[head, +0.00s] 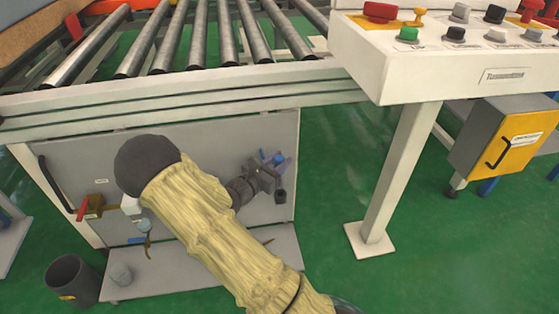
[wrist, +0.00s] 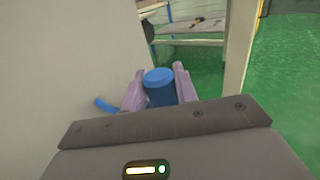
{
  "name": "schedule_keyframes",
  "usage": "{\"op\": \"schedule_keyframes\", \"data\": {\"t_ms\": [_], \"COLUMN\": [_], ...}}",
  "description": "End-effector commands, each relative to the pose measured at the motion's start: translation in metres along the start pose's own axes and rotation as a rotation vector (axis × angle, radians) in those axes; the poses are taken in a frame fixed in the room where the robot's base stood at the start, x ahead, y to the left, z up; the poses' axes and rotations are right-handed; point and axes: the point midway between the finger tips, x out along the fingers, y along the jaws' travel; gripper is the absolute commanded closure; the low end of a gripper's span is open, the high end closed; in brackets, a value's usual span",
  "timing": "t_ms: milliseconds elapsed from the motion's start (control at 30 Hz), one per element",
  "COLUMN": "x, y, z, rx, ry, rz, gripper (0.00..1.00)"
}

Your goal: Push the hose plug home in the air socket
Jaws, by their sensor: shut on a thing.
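My gripper (head: 272,163) is in front of the right part of the grey panel under the roller conveyor. In the wrist view its two pale purple fingers (wrist: 158,80) are closed on both sides of a blue cylinder, which I take for the hose plug (wrist: 160,91). The plug's round blue end shows between the fingers. A short piece of blue hose (wrist: 107,106) shows left of the fingers, against the panel. In the head view only a little blue shows at the gripper. I cannot make out the air socket, or whether the plug touches it.
The grey panel (head: 75,168) carries a red-handled valve (head: 82,208) at left. A dark bin (head: 72,278) stands at lower left. The control desk (head: 430,60) and its white post (head: 400,170) stand to the right, with the conveyor rollers (head: 200,35) above. Green floor is free between.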

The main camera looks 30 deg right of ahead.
Motion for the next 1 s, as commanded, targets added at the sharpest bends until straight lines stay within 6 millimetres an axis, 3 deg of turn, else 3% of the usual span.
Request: {"op": "schedule_keyframes", "data": {"t_ms": [167, 333, 633, 767, 1000], "x": [-0.016, -0.047, -0.121, -0.133, -0.134], "y": [0.015, 0.041, 0.071, 0.074, 0.074], "z": [0.024, 0.039, 0.035, 0.03, 0.028], "rx": [-0.005, -0.009, -0.009, -0.002, 0.001], "ry": [0.0, 0.001, 0.001, 0.001, 0.001], "rz": [0.141, 0.386, 0.832, 0.894, 0.9], "gripper": [0.96, 0.96, 0.96, 0.96, 0.96]}}
